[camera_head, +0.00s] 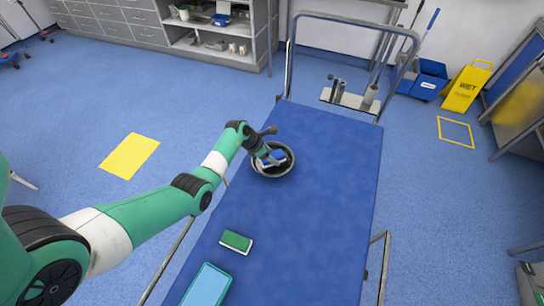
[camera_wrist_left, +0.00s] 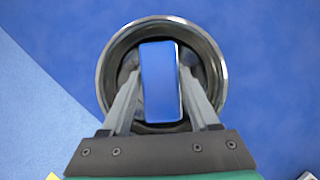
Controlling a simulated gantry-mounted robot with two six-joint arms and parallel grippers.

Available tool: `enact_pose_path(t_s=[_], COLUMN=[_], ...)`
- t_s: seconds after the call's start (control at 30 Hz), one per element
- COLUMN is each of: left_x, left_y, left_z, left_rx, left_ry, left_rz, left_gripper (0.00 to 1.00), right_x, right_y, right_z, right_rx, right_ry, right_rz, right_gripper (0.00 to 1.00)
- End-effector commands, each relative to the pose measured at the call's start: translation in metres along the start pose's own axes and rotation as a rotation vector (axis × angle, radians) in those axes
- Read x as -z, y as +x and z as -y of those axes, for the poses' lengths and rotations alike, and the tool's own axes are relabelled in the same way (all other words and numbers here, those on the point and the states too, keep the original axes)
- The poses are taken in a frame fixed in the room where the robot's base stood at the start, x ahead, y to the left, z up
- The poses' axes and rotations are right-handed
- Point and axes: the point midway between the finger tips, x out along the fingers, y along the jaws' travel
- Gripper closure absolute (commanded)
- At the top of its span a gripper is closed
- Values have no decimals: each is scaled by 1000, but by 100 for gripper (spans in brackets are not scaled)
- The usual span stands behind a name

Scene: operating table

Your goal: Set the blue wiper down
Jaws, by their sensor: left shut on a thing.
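The blue wiper (camera_wrist_left: 160,85) is between the fingers of my left gripper (camera_wrist_left: 160,90), which is shut on it. In the left wrist view the wiper shows over the opening of a round metal bowl (camera_wrist_left: 218,70). In the head view my left gripper (camera_head: 265,151) is at the bowl (camera_head: 272,175), with the wiper (camera_head: 273,157) inside the outline of its rim. I cannot tell whether the wiper touches the bottom of the bowl. My right gripper is not in view.
The bowl stands on the blue operating table (camera_head: 320,200). A green wiper (camera_head: 236,241) and a teal-edged tray (camera_head: 207,286) lie nearer on the table. The table's right side is clear.

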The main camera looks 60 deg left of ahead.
Motion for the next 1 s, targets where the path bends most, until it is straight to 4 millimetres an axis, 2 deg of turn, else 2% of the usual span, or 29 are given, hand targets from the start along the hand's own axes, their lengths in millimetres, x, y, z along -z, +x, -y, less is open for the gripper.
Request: enact_pose_path(t_s=[0.03, 0.33, 0.37, 0.53, 1.0], left_x=[2, 2, 2, 2, 2], left_y=[5, 4, 4, 4, 4], left_z=[0, 0, 0, 0, 0], left_rx=[-1, -1, 0, 0, 0], left_ry=[0, 0, 0, 0, 0], left_rz=[1, 1, 0, 1, 1], left_gripper=[100, 100, 33, 4, 4], right_x=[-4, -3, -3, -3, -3], right_y=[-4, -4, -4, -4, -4], right_z=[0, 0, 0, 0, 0], right_rx=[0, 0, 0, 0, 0], right_ry=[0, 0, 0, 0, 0], right_rz=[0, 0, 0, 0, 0], right_gripper=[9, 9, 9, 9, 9])
